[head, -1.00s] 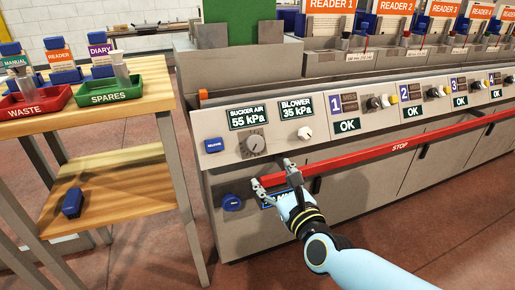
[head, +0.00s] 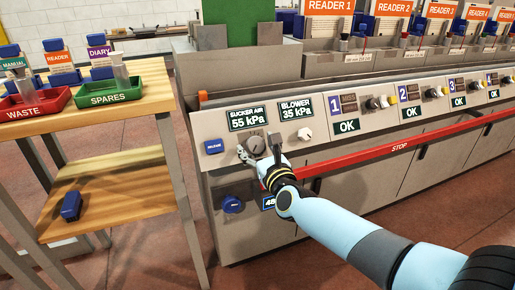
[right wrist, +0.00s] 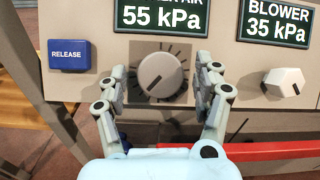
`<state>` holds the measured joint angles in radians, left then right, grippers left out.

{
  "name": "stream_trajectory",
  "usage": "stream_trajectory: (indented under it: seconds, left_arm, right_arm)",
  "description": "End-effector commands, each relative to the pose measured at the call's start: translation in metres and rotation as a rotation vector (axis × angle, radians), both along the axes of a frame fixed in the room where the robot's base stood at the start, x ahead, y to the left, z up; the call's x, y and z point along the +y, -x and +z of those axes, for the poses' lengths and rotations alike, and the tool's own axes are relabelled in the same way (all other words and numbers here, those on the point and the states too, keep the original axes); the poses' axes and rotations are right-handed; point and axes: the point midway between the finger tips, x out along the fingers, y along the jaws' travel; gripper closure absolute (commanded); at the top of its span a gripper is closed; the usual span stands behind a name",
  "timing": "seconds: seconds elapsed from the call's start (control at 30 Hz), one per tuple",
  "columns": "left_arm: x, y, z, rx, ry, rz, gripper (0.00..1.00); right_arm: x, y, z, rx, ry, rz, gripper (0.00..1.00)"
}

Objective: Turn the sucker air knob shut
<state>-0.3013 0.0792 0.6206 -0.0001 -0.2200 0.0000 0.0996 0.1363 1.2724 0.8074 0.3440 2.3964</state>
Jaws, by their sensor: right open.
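In the right wrist view my open right gripper (right wrist: 164,80) has one finger on each side of the knob, with visible gaps between fingers and knob. My left gripper is not in view.
A blue release button (head: 213,146) lies left of the knob, and the white blower knob (head: 305,135) lies right of it. A red stop bar (head: 390,151) runs along the front below the panel. A wooden table with red and green trays stands left.

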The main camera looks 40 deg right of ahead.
Motion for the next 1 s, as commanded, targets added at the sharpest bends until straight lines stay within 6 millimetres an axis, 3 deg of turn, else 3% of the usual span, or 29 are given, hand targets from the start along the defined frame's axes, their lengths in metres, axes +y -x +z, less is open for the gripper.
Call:
stream_trajectory:
  seconds: [0.1, 0.53, 0.77, 1.0]
  left_arm:
    - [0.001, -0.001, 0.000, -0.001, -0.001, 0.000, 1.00]
    - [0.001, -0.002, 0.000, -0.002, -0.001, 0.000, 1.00]
    - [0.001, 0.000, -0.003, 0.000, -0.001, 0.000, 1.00]
    - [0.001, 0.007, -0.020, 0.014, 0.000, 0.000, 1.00]
  right_arm:
    - [0.000, 0.000, 0.000, 0.000, 0.001, 0.000, 0.32]
    - [0.000, 0.001, 0.000, 0.000, 0.001, 0.000, 0.87]
    - [0.000, 0.001, -0.001, 0.005, 0.018, 0.009, 0.87]
    - [-0.001, 0.002, -0.005, 0.027, 0.111, 0.063, 0.87]
